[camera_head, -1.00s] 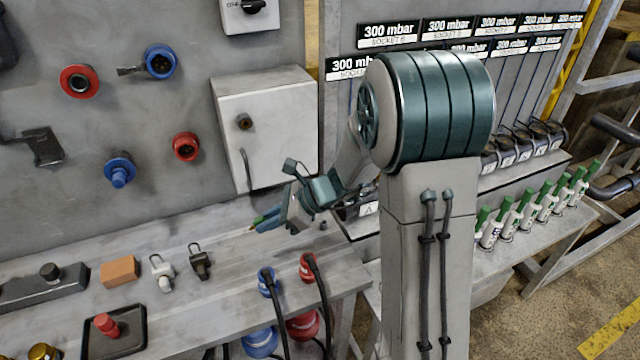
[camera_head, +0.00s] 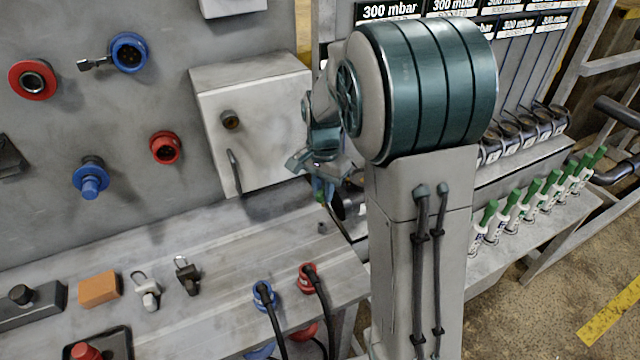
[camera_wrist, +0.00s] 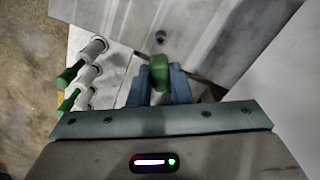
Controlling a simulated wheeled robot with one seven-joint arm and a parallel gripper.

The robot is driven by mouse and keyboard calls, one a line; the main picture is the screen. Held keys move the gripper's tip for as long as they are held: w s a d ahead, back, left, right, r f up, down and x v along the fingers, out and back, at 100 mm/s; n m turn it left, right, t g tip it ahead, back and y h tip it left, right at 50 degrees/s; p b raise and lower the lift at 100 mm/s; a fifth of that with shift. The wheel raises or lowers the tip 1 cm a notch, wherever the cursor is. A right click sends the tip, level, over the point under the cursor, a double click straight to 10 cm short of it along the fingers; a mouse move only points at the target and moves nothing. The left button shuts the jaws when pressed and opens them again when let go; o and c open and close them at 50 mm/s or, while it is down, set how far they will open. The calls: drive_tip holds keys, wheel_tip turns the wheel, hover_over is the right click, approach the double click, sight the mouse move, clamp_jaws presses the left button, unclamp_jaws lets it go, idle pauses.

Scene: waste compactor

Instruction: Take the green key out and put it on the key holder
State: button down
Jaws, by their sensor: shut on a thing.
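My gripper (camera_head: 323,197) hangs over the right end of the grey workbench (camera_head: 215,255), in front of the wall cabinet, with its fingers pointing down. In the wrist view its blue fingers (camera_wrist: 160,84) are shut on the green key (camera_wrist: 159,66), and the key's green end shows between them. In the head view the key is too small and covered to make out clearly.
A grey cabinet (camera_head: 265,110) hangs behind the gripper. White cylinders with green tops (camera_head: 510,215) stand in a row on the right shelf. Two padlocks (camera_head: 147,290) and an orange block (camera_head: 98,289) lie on the left. Blue (camera_head: 263,293) and red (camera_head: 308,277) cable plugs sit at the front edge.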

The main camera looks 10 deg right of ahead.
drive_tip(key=shift+a, duration=0.2)
drive_tip(key=shift+r, duration=0.25)
drive_tip(key=shift+f+b, duration=2)
drive_tip(key=shift+f, duration=1)
drive_tip(key=shift+d+f+b, duration=0.1)
drive_tip(key=shift+f+b, duration=0.9)
drive_tip(key=shift+f, duration=0.7)
drive_tip(key=c, duration=1.3)
unclamp_jaws()
drive_tip(key=shift+o, duration=0.2)
drive_tip(key=shift+r, duration=0.15)
drive_tip(key=shift+c, duration=0.4)
drive_tip(key=shift+r+p, duration=2.7)
drive_tip(key=shift+r, duration=0.65)
drive_tip(key=shift+r, duration=0.1)
